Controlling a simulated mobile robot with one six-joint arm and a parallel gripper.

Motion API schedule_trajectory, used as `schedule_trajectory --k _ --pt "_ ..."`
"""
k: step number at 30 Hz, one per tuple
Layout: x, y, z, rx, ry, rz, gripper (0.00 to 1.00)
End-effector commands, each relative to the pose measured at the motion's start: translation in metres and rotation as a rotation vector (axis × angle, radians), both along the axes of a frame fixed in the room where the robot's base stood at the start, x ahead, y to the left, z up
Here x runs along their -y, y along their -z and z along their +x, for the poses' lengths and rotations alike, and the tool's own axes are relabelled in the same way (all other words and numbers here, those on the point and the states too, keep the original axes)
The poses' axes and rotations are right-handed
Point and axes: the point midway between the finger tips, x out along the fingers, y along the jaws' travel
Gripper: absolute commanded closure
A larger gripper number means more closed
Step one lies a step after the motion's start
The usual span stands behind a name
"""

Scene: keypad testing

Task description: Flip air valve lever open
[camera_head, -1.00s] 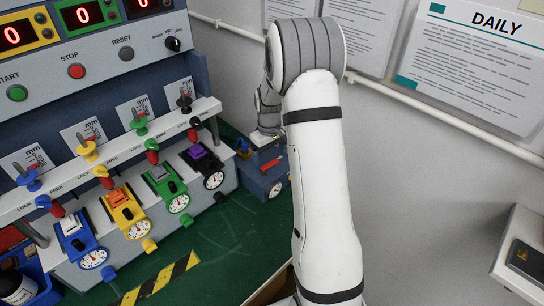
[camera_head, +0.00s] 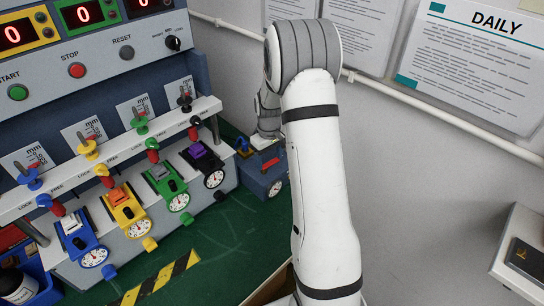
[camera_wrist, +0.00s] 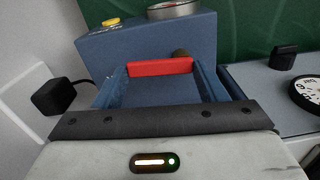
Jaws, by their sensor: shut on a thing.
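The red lever bar (camera_wrist: 160,67) lies across the top of a blue box in the wrist view, between the two blue fingers of my gripper (camera_wrist: 160,70). My gripper is shut on the lever, one finger at each end. In the head view the red lever (camera_head: 270,164) shows as a small strip on the blue air valve box (camera_head: 262,184). My wrist is just above and behind it, and my fingers are mostly hidden there.
A yellow button (camera_wrist: 111,22) and a round gauge (camera_wrist: 174,9) are on the blue box. The keypad test panel with a purple key station (camera_head: 197,151) stands to the left. A yellow-black striped strip (camera_head: 160,280) lies on the green mat.

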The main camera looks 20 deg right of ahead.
Motion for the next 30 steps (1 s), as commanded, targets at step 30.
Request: schedule_trajectory --k 30 --pt "0.003 0.001 -0.015 0.007 0.615 -0.002 0.57"
